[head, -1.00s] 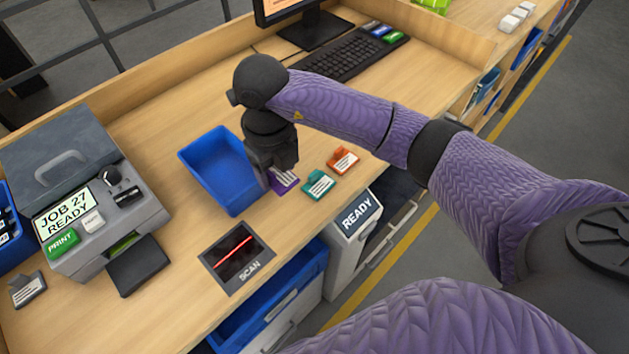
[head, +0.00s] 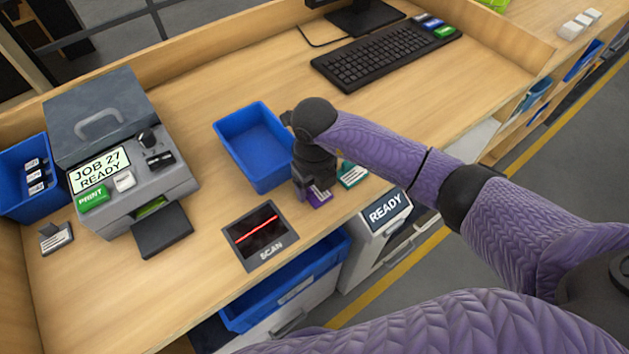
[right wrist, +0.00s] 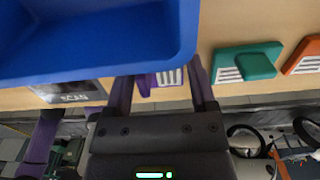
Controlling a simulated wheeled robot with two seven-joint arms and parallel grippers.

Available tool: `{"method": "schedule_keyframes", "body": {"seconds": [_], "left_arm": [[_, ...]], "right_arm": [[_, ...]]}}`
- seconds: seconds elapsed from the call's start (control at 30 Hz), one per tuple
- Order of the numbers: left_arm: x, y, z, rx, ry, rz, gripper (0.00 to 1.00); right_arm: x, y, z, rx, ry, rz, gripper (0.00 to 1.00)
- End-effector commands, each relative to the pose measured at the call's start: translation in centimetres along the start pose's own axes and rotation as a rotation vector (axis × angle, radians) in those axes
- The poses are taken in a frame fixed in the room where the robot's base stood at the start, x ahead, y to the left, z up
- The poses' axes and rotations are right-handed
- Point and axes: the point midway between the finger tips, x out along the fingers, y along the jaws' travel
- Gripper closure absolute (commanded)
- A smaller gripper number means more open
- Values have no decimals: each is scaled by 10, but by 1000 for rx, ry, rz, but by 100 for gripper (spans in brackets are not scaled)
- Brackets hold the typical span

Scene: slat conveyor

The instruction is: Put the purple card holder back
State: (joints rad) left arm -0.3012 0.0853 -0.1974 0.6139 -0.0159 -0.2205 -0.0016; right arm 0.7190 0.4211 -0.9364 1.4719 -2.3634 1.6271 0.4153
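The purple card holder (head: 318,197), with a white label, is at the front edge of the table, left of the teal card holder (head: 352,175) and in line with it. It appears to rest on the tabletop. My right gripper (head: 313,190) is just over it and hides part of it. In the right wrist view the two fingers stand wide apart. The purple holder (right wrist: 169,78) lies between them, its raised tab close to the left finger. My left gripper is out of view.
An empty blue tray (head: 236,160) stands just behind and left of my right gripper. The scan pad (head: 260,236) is front left and the printer (head: 130,190) further left. The orange card holder (right wrist: 302,62) shows right of the teal one.

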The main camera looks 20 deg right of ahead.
Motion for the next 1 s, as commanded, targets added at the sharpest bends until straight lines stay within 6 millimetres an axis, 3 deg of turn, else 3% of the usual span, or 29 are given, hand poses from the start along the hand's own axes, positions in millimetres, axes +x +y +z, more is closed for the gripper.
{"method": "schedule_keyframes", "body": {"seconds": [0.03,0.1,0.43,0.8,1.0], "left_arm": [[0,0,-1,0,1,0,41],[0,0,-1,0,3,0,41],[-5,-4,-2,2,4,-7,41],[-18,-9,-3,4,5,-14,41],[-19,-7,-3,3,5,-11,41]], "right_arm": [[0,0,0,0,0,0,16],[0,0,0,0,0,0,2],[-8,0,0,0,-1,0,2],[-103,0,1,0,-4,-2,2],[-123,0,0,1,0,-1,2]]}}
